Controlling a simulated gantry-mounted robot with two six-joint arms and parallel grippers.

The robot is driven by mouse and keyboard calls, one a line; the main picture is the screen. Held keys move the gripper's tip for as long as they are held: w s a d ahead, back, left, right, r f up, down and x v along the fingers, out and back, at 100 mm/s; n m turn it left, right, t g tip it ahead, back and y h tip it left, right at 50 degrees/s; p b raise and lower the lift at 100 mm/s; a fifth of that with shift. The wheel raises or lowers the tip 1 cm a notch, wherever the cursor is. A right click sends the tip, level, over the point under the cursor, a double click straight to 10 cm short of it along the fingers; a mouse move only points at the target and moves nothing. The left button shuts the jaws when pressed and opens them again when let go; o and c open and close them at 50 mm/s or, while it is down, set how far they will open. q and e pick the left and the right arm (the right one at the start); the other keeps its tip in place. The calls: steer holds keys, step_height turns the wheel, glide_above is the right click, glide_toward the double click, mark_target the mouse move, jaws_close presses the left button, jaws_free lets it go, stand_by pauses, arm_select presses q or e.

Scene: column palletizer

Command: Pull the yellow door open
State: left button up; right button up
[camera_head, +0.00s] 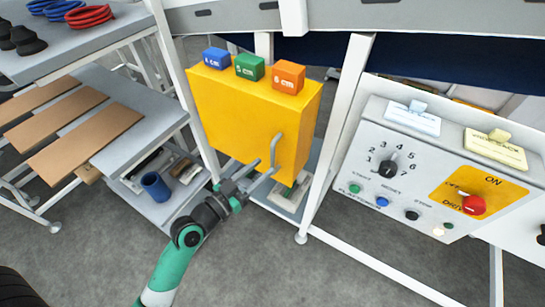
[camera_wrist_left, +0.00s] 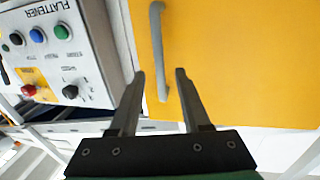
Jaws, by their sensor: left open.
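The yellow door (camera_head: 235,123) is the front of a yellow cabinet and looks closed. Its grey bar handle (camera_head: 276,150) is near the door's right edge. My left gripper (camera_head: 263,172) is open and empty, close to the lower part of this handle. In the left wrist view the yellow door (camera_wrist_left: 240,65) fills the upper right. The grey handle (camera_wrist_left: 157,45) there runs down into the gap between the fingertips of my left gripper (camera_wrist_left: 160,72). I cannot tell whether the fingers reach around it or stop short. My right gripper is not in view.
Blue (camera_head: 217,58), green (camera_head: 250,66) and orange (camera_head: 289,77) blocks stand on the cabinet. A shelf with a blue cup (camera_head: 155,186) is at the left. The floor in front is clear.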

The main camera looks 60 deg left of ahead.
mark_target(272, 159)
arm_select(q)
steer(key=x, duration=0.5)
steer(key=shift+w, duration=0.15)
jaws_close()
stand_by(1.2)
